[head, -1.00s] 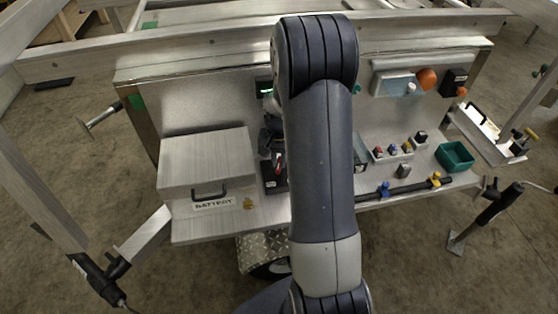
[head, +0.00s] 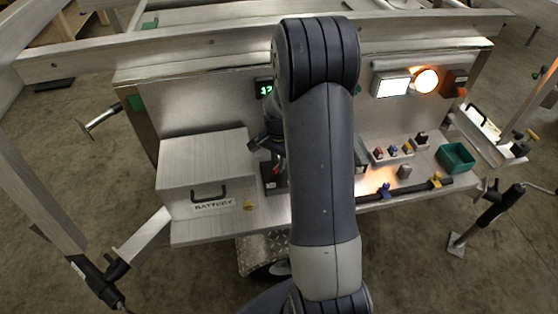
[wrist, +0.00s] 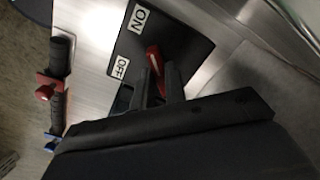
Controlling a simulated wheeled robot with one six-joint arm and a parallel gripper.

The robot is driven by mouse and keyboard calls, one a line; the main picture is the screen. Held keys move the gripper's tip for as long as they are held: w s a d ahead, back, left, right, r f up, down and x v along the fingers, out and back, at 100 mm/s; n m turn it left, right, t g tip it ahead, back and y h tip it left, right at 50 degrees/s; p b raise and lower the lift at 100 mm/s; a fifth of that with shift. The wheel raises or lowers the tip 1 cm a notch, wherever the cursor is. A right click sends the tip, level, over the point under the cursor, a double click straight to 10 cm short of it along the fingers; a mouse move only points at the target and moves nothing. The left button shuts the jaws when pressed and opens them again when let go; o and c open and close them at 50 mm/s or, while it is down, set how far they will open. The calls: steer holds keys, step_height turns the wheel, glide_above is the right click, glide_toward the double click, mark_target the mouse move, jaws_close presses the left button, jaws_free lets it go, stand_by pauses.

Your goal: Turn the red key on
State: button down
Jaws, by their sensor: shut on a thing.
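The red key (wrist: 154,58) stands on a black switch plate (wrist: 185,42) with a white ON label (wrist: 139,18) and a white OFF label (wrist: 121,67). In the wrist view my gripper (wrist: 157,76) has one finger on each side of the key and is shut on it. The key's end pokes out between the fingers and leans towards the ON label side. In the head view the black plate (head: 271,188) shows beside the battery box, and my arm hides most of the gripper and the key.
The battery box (head: 205,170) stands just left of the plate. A white lamp (head: 391,84) and an orange lamp (head: 426,80) are lit, and a green display (head: 266,90) shows digits. A green bin (head: 455,157) and small parts lie to the right.

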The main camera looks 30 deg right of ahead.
steer(key=c, duration=1.4)
jaws_free()
steer(key=shift+c, duration=0.2)
step_height(320, 180, up, 11)
steer(key=shift+f, duration=0.2)
step_height(320, 180, down, 11)
steer(key=shift+r, duration=0.2)
steer(key=shift+r, duration=0.1)
